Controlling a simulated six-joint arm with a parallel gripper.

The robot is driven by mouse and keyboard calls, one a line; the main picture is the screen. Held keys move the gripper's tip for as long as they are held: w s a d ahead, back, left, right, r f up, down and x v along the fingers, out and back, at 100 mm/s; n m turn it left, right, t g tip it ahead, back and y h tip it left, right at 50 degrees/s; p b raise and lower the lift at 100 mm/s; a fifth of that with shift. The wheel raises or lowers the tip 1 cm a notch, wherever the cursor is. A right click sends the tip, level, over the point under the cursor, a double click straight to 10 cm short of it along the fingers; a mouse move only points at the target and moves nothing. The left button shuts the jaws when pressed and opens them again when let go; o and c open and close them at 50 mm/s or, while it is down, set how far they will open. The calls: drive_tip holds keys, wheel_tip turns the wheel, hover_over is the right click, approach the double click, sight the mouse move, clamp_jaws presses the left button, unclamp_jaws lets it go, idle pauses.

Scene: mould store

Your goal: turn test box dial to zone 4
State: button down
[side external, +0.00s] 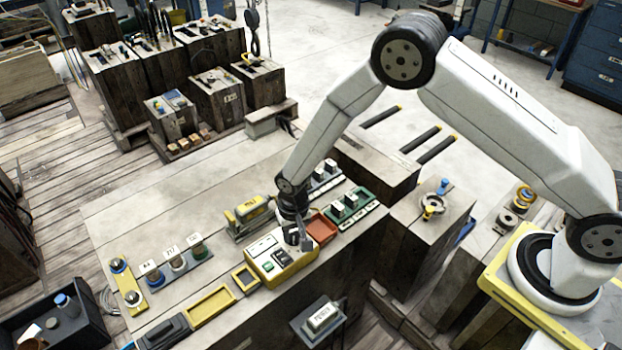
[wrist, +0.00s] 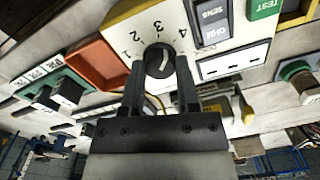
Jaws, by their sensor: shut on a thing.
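The test box (side external: 262,273) is yellow with a pale top and sits near the front edge of the bench. Its black dial (wrist: 159,60) shows in the wrist view, ringed by the printed numbers 1 to 4. A pale mark shows on the dial's face, but I cannot tell for sure which zone it points to. My gripper (wrist: 160,88) is shut on the dial, one dark finger on each side. In the side view my gripper (side external: 300,238) points down at the right end of the box and hides most of the dial.
A red-brown tray (side external: 322,228) and a green rack (side external: 352,207) stand right of the box. A yellow-and-grey tool (side external: 248,211) lies behind it. Yellow trays (side external: 210,307) lie to its left. The bench behind the tool is largely clear.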

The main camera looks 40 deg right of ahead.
sight(295, 236)
drive_tip(key=shift+s+m, duration=0.1)
drive_tip(key=shift+m, duration=1.5)
drive_tip(key=shift+c, duration=1.6)
unclamp_jaws()
drive_tip(key=shift+r, duration=0.1)
drive_tip(key=shift+r, duration=3.85)
drive_tip(key=shift+d, duration=0.1)
